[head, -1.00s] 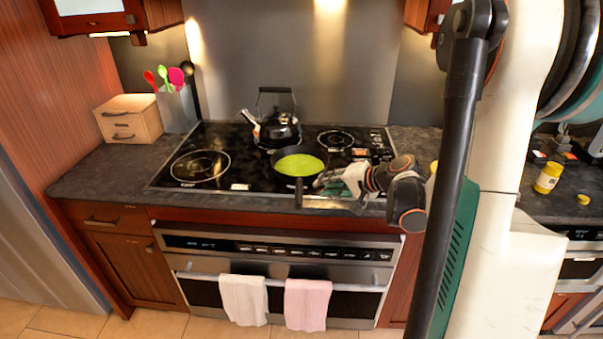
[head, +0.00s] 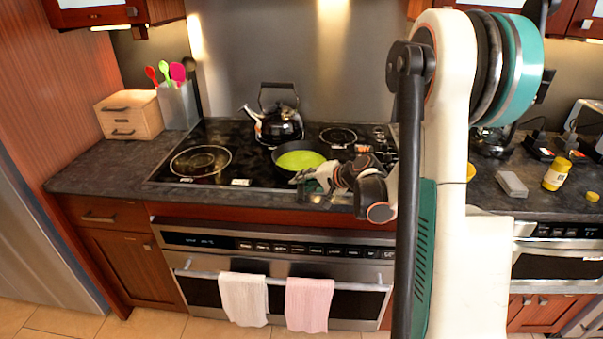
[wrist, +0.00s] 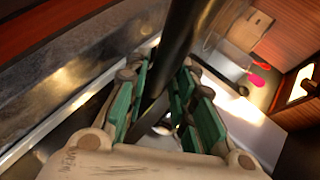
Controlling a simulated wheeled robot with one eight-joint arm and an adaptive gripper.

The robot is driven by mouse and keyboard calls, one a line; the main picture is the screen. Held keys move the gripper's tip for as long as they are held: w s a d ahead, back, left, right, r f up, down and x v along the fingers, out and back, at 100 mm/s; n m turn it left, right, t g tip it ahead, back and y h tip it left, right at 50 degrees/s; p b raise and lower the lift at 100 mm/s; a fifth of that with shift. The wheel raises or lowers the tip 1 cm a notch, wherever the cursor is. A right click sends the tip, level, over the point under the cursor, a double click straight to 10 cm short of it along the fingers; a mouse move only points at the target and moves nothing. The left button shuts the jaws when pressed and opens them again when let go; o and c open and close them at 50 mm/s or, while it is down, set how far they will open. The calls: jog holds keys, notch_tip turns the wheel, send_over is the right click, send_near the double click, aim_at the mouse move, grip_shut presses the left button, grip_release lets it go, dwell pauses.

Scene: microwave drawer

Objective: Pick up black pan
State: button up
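The black pan (head: 325,163) sits on the cooktop with bright green contents, just below the kettle in the head view. Its handle is mostly hidden there by my gripper (head: 302,180), which is at the pan's near side. In the wrist view, a long dark bar that looks like the handle (wrist: 177,45) runs down between the green-padded fingers of my gripper (wrist: 163,85). The fingers stand apart on either side of it, with a gap still showing between them lower down. Firm contact with the handle is not visible.
A black kettle (head: 279,124) stands just behind the pan. The black cooktop (head: 235,150) is clear on the left. A wooden box (head: 128,115) and utensil holder (head: 178,105) stand at the far left. Towels (head: 309,302) hang on the oven handle below.

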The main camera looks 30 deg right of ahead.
jog(key=shift+x, duration=0.85)
jog(key=shift+s+r, duration=0.1)
grip_shut()
jog(key=shift+r, duration=0.15)
